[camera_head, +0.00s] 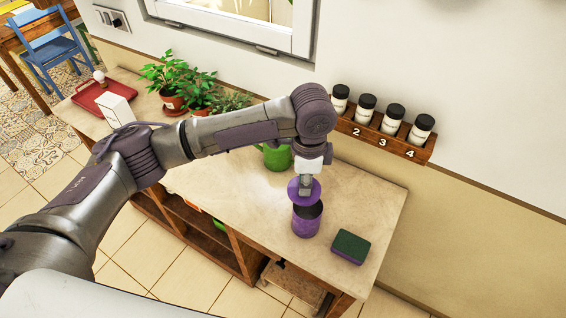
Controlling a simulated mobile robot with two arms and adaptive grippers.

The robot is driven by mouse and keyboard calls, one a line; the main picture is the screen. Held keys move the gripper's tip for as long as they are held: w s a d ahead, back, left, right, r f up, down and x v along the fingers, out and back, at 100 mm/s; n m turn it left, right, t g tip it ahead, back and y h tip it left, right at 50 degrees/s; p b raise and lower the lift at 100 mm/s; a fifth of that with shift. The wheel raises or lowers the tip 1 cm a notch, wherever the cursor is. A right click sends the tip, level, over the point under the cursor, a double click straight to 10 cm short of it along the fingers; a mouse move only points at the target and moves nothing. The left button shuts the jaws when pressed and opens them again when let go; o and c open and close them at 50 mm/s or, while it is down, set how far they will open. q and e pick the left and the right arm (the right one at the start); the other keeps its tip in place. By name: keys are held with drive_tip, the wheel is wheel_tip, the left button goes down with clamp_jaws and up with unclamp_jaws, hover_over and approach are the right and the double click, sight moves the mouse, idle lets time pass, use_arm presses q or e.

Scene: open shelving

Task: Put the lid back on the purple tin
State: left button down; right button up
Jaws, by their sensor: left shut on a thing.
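The purple tin (306,224) stands upright on the counter, its dark open mouth partly in view. The purple lid (298,190) is a round disc just above and slightly left of the tin's mouth. My left gripper (306,188) comes down from above and is shut on the lid. The lid looks tilted and overlaps the tin's far rim in this view; I cannot tell whether they touch. My right gripper is not in view.
A green and purple sponge (351,247) lies right of the tin. A green mug (276,157) stands behind, partly hidden by my arm. Potted plants (170,103), a white box (115,110) and a red tray (103,97) are at left. A wall rack (378,137) holds several jars.

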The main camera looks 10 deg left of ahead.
sight(309, 199)
use_arm(q)
drive_tip(key=shift+s+d+r+m+p, duration=0.3)
drive_tip(key=shift+d+r+m, duration=0.15)
drive_tip(key=shift+d, duration=0.2)
drive_tip(key=shift+f, duration=0.1)
wheel_tip(309, 199, down, 4)
drive_tip(key=b, duration=0.5)
drive_tip(key=shift+f+b, duration=0.25)
drive_tip(key=shift+b, duration=0.05)
drive_tip(key=shift+f, duration=0.85)
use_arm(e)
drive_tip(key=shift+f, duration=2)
use_arm(q)
drive_tip(key=shift+p, duration=1)
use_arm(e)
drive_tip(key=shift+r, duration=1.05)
use_arm(q)
drive_tip(key=shift+f+p, duration=0.15)
drive_tip(key=shift+p, duration=0.3)
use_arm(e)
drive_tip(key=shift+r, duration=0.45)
use_arm(q)
drive_tip(key=shift+p, duration=0.5)
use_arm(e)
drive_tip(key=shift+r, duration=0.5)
